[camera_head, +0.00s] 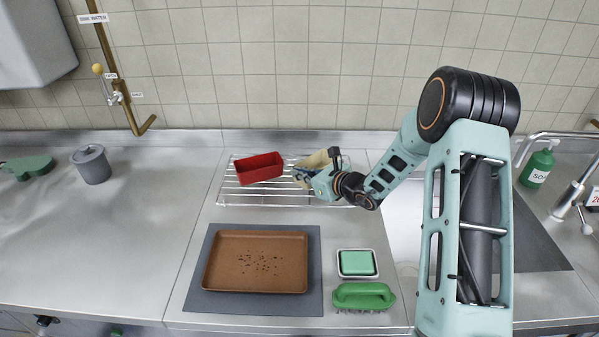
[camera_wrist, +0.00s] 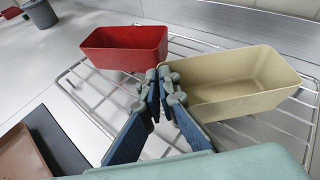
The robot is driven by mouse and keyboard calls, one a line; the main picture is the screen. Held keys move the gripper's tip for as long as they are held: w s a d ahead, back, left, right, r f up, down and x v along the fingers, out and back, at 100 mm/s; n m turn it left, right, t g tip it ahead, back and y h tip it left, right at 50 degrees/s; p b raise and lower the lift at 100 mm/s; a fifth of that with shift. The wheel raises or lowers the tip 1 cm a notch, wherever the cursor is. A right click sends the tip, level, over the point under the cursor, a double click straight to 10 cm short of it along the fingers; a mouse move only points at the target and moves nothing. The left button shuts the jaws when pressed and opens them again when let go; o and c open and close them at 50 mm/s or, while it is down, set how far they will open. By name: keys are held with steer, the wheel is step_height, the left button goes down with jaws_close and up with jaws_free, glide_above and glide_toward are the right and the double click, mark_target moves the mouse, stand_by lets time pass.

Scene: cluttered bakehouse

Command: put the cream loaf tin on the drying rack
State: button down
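The cream loaf tin (camera_wrist: 243,82) is at the right part of the wire drying rack (camera_head: 225,192), beside the red loaf tin (camera_head: 260,168). In the head view the cream tin (camera_head: 314,160) is partly hidden by my gripper. My gripper (camera_wrist: 166,80) has its blue fingers close together at the cream tin's near left end, and they appear shut on its wall. The tin is open side up and over the rack bars. I cannot tell whether its base rests fully on them.
A brown baking tray (camera_head: 215,262) lies on a dark mat in front of the rack. A green sponge (camera_head: 357,262) in a dish and a green brush (camera_head: 363,296) are to its right. A grey pot (camera_head: 93,166) stands left. The left counter is mostly clear.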

steer(key=shift+f, duration=0.15)
steer(key=c, duration=2.2)
jaws_free()
steer(key=shift+o, duration=0.2)
steer(key=shift+r, duration=0.35)
steer(key=b+v, duration=0.2)
steer(key=v, duration=1)
steer(key=shift+a+f, duration=0.1)
